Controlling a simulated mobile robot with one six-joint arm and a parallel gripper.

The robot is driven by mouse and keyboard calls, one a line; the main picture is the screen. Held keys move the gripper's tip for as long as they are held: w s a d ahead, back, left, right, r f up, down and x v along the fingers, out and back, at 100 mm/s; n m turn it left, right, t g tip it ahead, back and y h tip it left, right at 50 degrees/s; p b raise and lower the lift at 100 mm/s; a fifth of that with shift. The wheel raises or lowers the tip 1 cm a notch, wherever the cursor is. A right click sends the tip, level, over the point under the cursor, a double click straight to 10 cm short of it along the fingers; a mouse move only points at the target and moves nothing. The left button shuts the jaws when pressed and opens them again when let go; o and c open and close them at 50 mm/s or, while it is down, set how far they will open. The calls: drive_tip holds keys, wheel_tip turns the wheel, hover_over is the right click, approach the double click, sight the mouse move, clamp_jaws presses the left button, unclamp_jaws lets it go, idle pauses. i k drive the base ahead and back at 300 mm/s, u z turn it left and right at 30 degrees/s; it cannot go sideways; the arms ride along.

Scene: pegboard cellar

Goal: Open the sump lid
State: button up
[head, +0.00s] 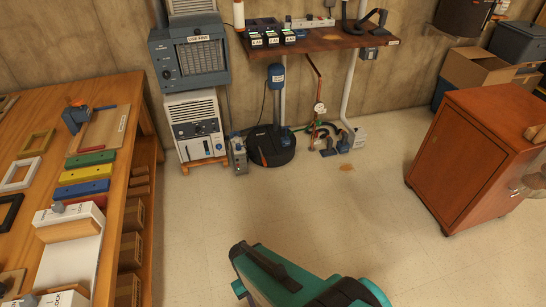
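The sump lid (256,157) looks like the round black disc on the floor against the back wall, under the wall shelf. It lies flat and looks closed. A grey upright pipe with a blue upper part (277,76) stands at the disc and hides part of it. A small orange mark shows on its front. Teal and black parts of my own body show at the bottom middle, well apart from the lid. I cannot make out my gripper's fingers in this view.
A dehumidifier (194,125) stands left of the lid, with a small grey unit (238,155) between. Hoses and a red pipe (318,82) are on its right. A workbench (140,100) lines the left; an orange-brown cabinet (470,160) stands right. The middle floor is clear.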

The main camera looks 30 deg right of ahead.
sight(258, 141)
drive_tip(key=z, duration=0.1)
drive_tip(key=i, duration=1.55)
drive_tip(key=u, duration=0.7)
